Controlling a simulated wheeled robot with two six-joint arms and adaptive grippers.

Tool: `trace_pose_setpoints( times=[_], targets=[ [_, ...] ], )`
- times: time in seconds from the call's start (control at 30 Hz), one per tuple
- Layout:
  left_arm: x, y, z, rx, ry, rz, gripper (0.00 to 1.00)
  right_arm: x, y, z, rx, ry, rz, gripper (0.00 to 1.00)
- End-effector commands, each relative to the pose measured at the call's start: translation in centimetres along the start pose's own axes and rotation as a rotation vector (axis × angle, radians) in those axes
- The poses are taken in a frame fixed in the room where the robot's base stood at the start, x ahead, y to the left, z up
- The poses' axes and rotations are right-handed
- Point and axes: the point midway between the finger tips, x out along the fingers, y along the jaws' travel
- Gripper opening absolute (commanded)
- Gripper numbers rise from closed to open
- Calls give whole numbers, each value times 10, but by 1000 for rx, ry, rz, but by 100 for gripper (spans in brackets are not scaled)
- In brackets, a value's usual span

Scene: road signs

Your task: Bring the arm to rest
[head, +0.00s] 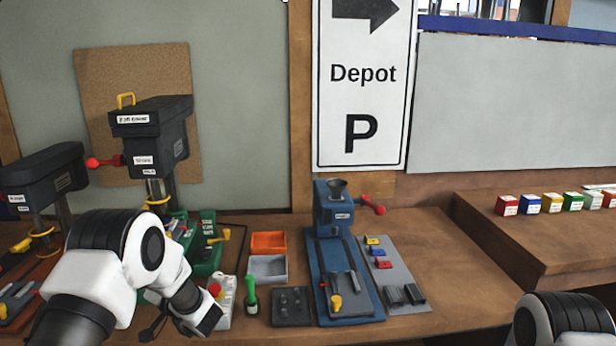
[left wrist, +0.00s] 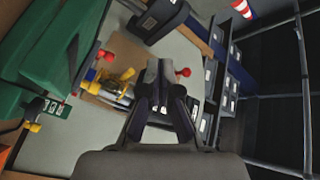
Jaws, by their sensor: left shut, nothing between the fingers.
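My left arm (head: 145,245) comes in from the left in the head view, bent in front of the bench machines. Its gripper cannot be made out there. In the left wrist view my left gripper (left wrist: 161,75) is shut, with nothing held. It points towards a wall and shelving, clear of any surface that I can make out. Of my right arm only a rounded white and black part (head: 563,320) shows at the lower right of the head view. My right gripper is not in view.
Black drill presses (head: 150,130) stand at the left. A blue press (head: 335,215) with a red handle stands mid-bench. Small coloured boxes (head: 551,203) line the right ledge. Bare bench (head: 450,260) lies between.

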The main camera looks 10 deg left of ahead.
Motion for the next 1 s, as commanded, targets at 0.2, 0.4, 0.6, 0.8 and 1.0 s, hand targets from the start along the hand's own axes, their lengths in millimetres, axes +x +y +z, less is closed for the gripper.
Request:
trace_pose_setpoints(
  times=[0.2,0.4,0.6,0.8,1.0],
  targets=[
    [-92,134,140,183,115,491,0,26,0,0,0,0,0,37],
    [-210,174,281,279,-22,999,0,38,0,0,0,0,0,37],
    [-334,116,390,314,-437,1426,0,38,0,0,0,0,0,37],
    [-371,89,418,215,-780,1459,0,38,0,0,0,0,0,37],
    [-370,90,417,192,-795,1447,0,38,0,0,0,0,0,37]
  ],
)
